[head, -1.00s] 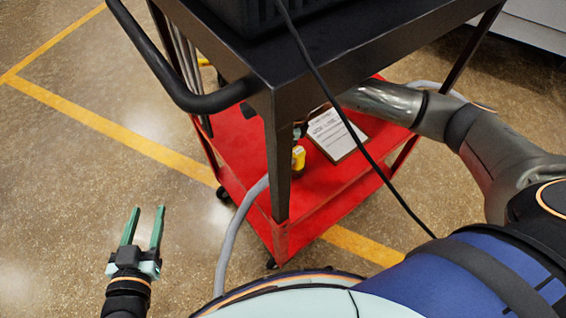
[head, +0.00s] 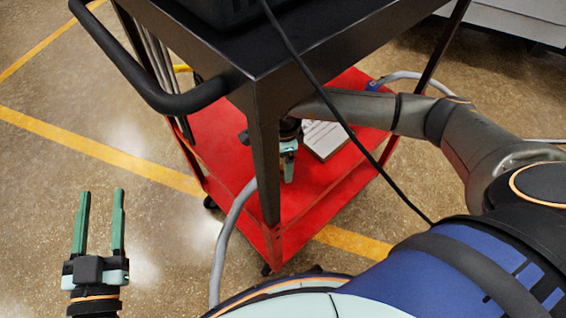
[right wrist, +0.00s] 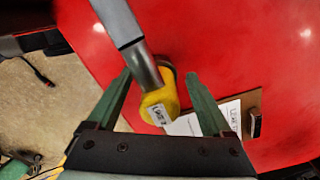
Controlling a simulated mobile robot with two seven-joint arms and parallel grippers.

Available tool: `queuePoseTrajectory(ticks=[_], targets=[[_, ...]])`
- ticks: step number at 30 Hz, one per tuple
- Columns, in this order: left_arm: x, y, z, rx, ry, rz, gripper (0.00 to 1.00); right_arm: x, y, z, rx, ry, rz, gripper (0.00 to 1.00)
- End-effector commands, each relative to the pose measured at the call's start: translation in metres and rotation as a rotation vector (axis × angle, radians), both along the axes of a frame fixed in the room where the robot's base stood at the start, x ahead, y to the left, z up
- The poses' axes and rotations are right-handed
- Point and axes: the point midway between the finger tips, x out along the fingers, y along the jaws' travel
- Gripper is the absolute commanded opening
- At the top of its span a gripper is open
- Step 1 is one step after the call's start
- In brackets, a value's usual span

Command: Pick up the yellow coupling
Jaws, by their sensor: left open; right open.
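The yellow coupling (right wrist: 158,102) shows in the right wrist view on the end of a grey hose (right wrist: 128,38), with a white label on it. It appears between the two green fingers of my right gripper (right wrist: 158,74), which is open; I cannot tell whether either finger touches it. In the head view my right gripper (head: 289,168) points down over the red lower shelf (head: 222,130) of the cart, and the coupling is hidden there. My left gripper (head: 102,190) is open and empty over the floor, left of the cart.
A clipboard with white paper (head: 322,136) lies on the red shelf beside my right gripper. The cart's black top (head: 290,40), its front leg (head: 266,165) and a hanging black cable (head: 345,120) surround my right arm. The floor at left is clear.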

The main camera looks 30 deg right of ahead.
Motion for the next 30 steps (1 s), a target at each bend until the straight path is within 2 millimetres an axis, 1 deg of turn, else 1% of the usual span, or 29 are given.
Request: queuePoseTrajectory(ticks=[7, 27, 30], targets=[[0.0, 0.0001, 0.002, 0.001, -0.007, -0.001, 0.5, -0.0001, 0.0002, -0.0011, 0.0, 0.0, 0.0, 0.84], [-0.0001, 0.0001, 0.0016, 0.001, -0.005, -0.001, 0.5, -0.0002, 0.0002, -0.0009, 0.0, 0.0, 0.0, 0.09], [-0.0001, 0.0001, 0.0016, 0.001, -0.005, -0.001, 0.5, -0.0001, 0.0001, -0.0008, 0.0, 0.0, 0.0, 0.0]])
